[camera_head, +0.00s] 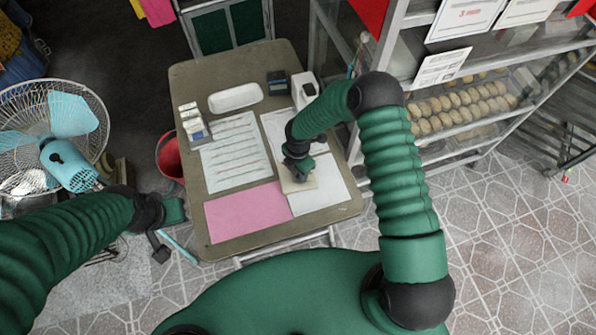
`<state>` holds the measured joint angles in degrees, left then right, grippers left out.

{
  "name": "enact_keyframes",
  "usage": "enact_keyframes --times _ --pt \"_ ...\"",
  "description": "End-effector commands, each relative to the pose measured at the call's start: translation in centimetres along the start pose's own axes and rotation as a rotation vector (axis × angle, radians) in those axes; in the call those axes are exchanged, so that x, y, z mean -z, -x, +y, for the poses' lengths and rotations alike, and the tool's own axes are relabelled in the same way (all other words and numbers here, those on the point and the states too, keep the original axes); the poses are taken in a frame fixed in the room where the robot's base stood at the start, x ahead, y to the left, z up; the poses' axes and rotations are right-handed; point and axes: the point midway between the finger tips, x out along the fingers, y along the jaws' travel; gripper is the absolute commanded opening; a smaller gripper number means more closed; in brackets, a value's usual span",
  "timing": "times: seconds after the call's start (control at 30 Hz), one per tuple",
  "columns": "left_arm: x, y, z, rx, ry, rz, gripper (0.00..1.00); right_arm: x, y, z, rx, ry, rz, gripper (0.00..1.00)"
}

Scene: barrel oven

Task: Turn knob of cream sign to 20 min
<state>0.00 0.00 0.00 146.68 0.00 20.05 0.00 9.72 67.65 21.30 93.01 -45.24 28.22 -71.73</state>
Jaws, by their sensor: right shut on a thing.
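The cream sign (298,186) lies on the table among paper sheets, and only its near edge shows below my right gripper. My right gripper (297,172) is down over the cream sign, shut on what appears to be its knob. The gripper hides the knob and most of the sign's face, so I cannot read the setting. My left gripper (166,232) is beyond the table's left edge, apart from the sign.
The table (190,85) holds printed sheets (235,150), a pink sheet (247,212), a white tray (235,97) and small boxes (193,122). A fan (66,140) stands at left, and a red bucket (170,157) beside the table. A glass-sided rack (470,105) stands at right.

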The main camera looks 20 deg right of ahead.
Motion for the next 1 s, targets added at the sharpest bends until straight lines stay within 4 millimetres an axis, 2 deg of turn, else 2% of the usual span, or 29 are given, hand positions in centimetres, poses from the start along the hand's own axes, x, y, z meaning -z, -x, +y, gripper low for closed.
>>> enact_keyframes --times 1.0 --pt "-0.6 -2.6 0.0 0.000 0.000 0.000 0.00 0.0 -0.1 0.1 -0.002 -0.964 0.000 0.00"
